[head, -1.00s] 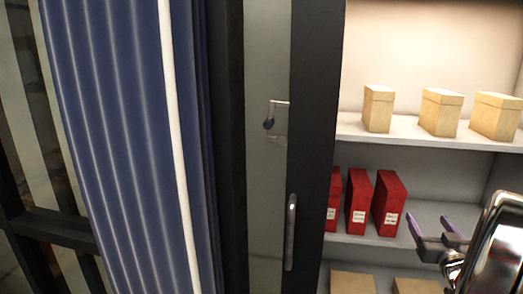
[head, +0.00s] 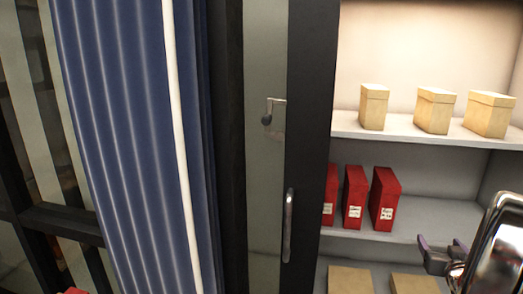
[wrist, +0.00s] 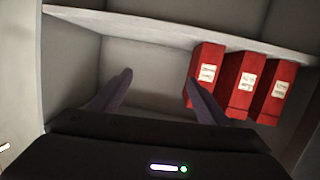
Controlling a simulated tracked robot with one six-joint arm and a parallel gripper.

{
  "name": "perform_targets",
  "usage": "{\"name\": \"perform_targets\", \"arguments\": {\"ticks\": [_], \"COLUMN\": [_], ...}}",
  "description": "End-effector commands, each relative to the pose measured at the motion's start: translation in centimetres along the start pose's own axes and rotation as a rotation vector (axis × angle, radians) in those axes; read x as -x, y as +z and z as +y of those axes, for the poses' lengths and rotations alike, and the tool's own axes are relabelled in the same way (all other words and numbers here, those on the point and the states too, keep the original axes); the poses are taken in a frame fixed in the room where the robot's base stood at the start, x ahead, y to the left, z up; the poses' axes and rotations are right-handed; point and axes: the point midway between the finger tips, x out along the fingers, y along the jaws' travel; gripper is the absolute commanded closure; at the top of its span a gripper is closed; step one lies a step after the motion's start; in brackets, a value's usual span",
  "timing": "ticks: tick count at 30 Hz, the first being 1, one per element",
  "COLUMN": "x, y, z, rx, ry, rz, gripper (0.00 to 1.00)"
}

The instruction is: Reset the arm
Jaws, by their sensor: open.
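My gripper (head: 440,246) is at the lower right of the head view, in front of the middle shelf, partly hidden by my arm. In the wrist view my gripper (wrist: 160,92) has its two fingers spread apart, with nothing between them. Three red archival boxes (head: 354,196) with white labels stand upright on the middle shelf (head: 432,215), left of the gripper in the head view. The red boxes (wrist: 241,88) also show in the wrist view, right of centre. The right finger overlaps the leftmost box there; I cannot tell whether they touch.
Three tan boxes (head: 434,110) stand on the upper shelf (head: 400,129). More tan boxes (head: 350,279) are on the lower shelf. A dark cabinet frame (head: 312,130) with a handle (head: 288,225) and a blue curtain (head: 125,130) fill the left. The middle shelf is bare beside the red boxes.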

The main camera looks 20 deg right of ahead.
Motion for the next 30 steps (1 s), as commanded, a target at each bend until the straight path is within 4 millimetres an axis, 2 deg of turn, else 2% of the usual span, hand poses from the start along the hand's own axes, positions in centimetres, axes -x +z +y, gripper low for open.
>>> {"name": "perform_targets", "arguments": {"ticks": [7, 10, 14, 20, 26, 30], "x": [1.7, 3.0, 5.0, 8.6, 13.3, 17.1], "y": [5.0, 6.5, 7.8, 8.8, 8.9, 8.8], "z": [2.2, 2.0, 0.6, -3.5, -9.3, -13.8], "rx": [0.002, 0.006, 0.013, 0.029, 0.055, 0.079], "ry": [0.119, 0.154, 0.178, 0.177, 0.119, 0.057], "rz": [-0.22, -0.318, -0.438, -0.607, -0.76, -0.85], "gripper": [0.3, 0.3, 0.3, 0.3, 0.3, 0.3]}}
